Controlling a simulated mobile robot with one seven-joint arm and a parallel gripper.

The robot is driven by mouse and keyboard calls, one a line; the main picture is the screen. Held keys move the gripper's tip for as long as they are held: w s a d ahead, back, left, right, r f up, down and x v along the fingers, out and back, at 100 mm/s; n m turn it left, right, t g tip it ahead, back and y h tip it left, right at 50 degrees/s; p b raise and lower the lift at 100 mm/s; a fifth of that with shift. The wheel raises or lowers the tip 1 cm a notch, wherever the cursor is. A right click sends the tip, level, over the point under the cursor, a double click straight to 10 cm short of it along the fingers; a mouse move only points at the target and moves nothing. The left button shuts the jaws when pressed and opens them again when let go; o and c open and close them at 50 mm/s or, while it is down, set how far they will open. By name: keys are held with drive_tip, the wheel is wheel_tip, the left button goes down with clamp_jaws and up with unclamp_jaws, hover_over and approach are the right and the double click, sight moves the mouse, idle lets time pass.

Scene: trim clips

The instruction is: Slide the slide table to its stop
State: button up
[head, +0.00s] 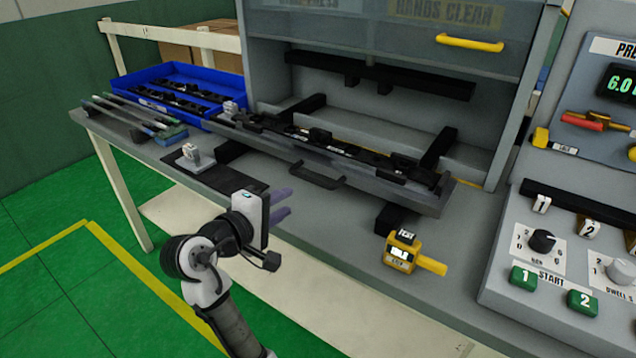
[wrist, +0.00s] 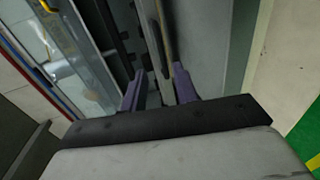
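The slide table (head: 385,190) is a long grey tray in front of the open press bay, carrying a dark trim strip with clips. It sticks out over the bench front, with a dark bar handle (head: 318,177) on its front face. My gripper (head: 283,205) is in front of the slide table, a little left of and below the handle in the head view, apart from it. In the wrist view, its two purple fingers (wrist: 158,90) are spread with a gap between them, holding nothing. A long grey edge runs beyond the fingertips there; I cannot tell exactly which part it is.
A blue bin (head: 152,102) of dark parts stands at the back left, with long strips beside it. A small pale clip block (head: 192,153) sits on the bench. A yellow counter device (head: 402,250) is right of the handle. A control panel (head: 560,262) is at the right.

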sight(316, 183)
drive_tip(key=p+x, duration=0.2)
drive_tip(key=x, duration=1.1)
drive_tip(key=shift+w, duration=0.2)
drive_tip(key=shift+c, duration=0.3)
clamp_jaws()
